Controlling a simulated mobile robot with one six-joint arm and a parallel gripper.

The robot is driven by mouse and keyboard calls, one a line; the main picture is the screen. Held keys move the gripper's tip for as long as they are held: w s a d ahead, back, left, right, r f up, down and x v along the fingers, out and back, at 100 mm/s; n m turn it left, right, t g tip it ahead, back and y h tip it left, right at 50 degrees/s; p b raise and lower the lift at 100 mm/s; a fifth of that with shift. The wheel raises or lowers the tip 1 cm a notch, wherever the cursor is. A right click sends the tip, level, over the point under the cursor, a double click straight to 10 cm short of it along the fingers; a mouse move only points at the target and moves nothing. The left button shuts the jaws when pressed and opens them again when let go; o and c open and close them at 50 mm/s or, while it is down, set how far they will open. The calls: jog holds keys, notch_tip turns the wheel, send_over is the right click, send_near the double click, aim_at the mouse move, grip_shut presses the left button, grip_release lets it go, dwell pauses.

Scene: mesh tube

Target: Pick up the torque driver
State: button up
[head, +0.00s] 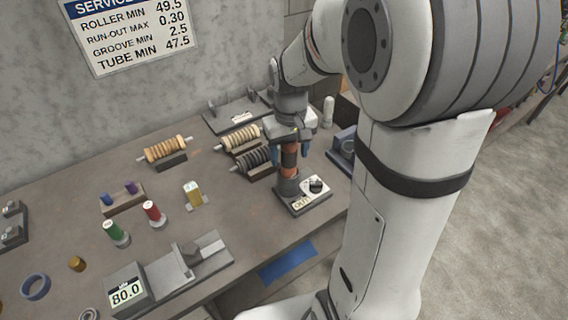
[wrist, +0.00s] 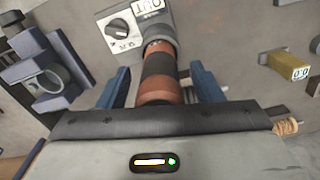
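The torque driver appears to be the upright tool with orange and dark bands (head: 289,160). In the wrist view, its banded body (wrist: 157,75) runs between the fingers. Its lower end meets a grey unit (head: 320,199) with a light panel, a black knob and a small display; the exact seat is hidden. The unit also shows in the wrist view (wrist: 103,35). My gripper (head: 291,150) is over the driver from above. In the wrist view, its blue fingers (wrist: 163,87) stand either side of the driver, with a narrow gap visible on each side.
A dark blue fixture (head: 344,146) stands close right of the driver. Ribbed rollers on stands (head: 240,138) lie to its left. A gauge reading 80.0 (head: 126,291) is at the front.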

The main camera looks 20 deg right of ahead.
jog(key=c, duration=1.1)
jog(key=shift+o, duration=0.2)
jog(key=shift+r, duration=0.1)
